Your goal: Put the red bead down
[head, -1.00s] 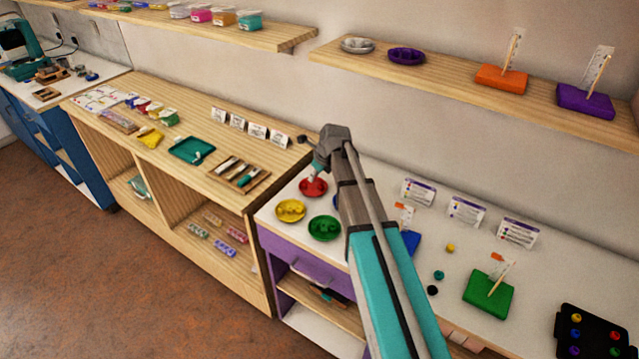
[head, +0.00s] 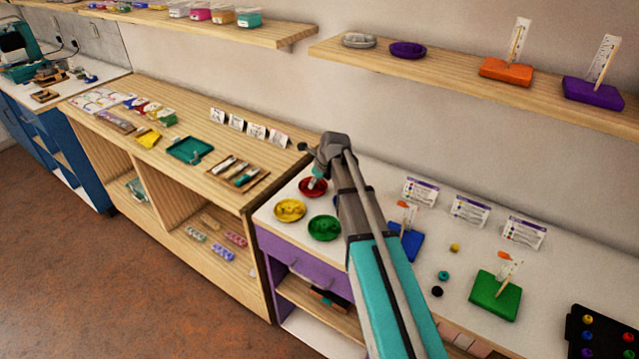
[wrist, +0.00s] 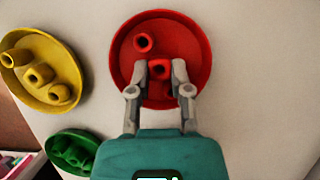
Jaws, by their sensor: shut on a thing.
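My gripper (wrist: 159,72) is shut on a red bead (wrist: 159,68), held between its two fingertips over the round red dish (wrist: 196,42). Another red bead (wrist: 143,42) sits in the dish, up and left of the held one. A further red shape shows below the held bead, partly hidden by the fingers. I cannot tell whether the held bead touches the dish. In the head view my gripper (head: 316,178) points down into the red dish (head: 304,190), and the held bead is too small to make out.
A yellow dish (head: 290,209) and a green dish (head: 324,228) with beads stand close to the red one. To the right are a blue block (head: 405,242), a green block (head: 495,296), loose beads and cards (head: 420,192). A shelf (head: 450,84) runs above.

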